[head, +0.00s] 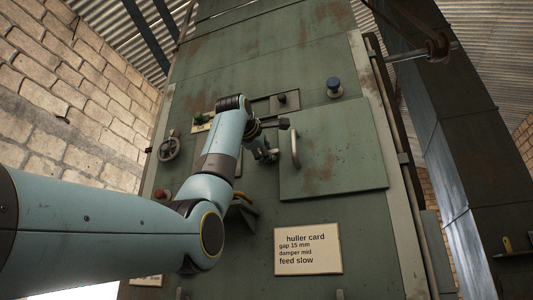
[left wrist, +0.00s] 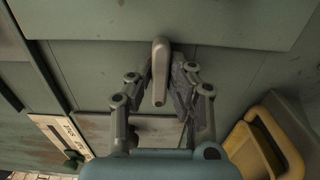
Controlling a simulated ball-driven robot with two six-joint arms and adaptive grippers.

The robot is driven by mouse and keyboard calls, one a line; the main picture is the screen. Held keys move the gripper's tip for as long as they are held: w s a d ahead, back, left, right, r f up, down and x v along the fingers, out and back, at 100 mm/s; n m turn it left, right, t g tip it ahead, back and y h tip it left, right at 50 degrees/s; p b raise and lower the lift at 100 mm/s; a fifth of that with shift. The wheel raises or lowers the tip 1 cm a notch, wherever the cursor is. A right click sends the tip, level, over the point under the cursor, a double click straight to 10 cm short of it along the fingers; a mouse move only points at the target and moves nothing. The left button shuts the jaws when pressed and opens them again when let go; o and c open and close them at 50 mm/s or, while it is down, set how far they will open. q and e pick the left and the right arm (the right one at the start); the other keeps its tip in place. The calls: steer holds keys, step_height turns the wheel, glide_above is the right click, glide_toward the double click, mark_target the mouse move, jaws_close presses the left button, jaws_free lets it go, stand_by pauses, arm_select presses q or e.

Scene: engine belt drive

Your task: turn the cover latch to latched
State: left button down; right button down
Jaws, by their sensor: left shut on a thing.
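The cover is a green, rust-marked panel (head: 335,160) with a pale upright handle (head: 295,148) near its left edge, and it lies flat against the machine front. The cover latch is a small grey bar (left wrist: 160,72) in the left wrist view. Its upper end reaches the cover's edge (left wrist: 230,25) in that picture. My left gripper (head: 270,155) is at the left of the cover handle. In the left wrist view its fingers (left wrist: 162,82) stand on both sides of the latch and are shut on it. In the head view the gripper mostly hides the latch. My right gripper is not in view.
A handwheel (head: 169,149) and a red button (head: 160,194) are on the left. A yellow handle (left wrist: 272,140) is close to the gripper. A card (head: 308,250) is below the cover.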

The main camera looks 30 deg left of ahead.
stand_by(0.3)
arm_select(q)
steer(key=c, duration=1.3)
jaws_free()
steer(key=shift+o, duration=0.2)
steer(key=shift+s, duration=0.1)
steer(key=v, duration=1.1)
steer(key=shift+s, duration=0.4)
steer(key=shift+f, duration=0.2)
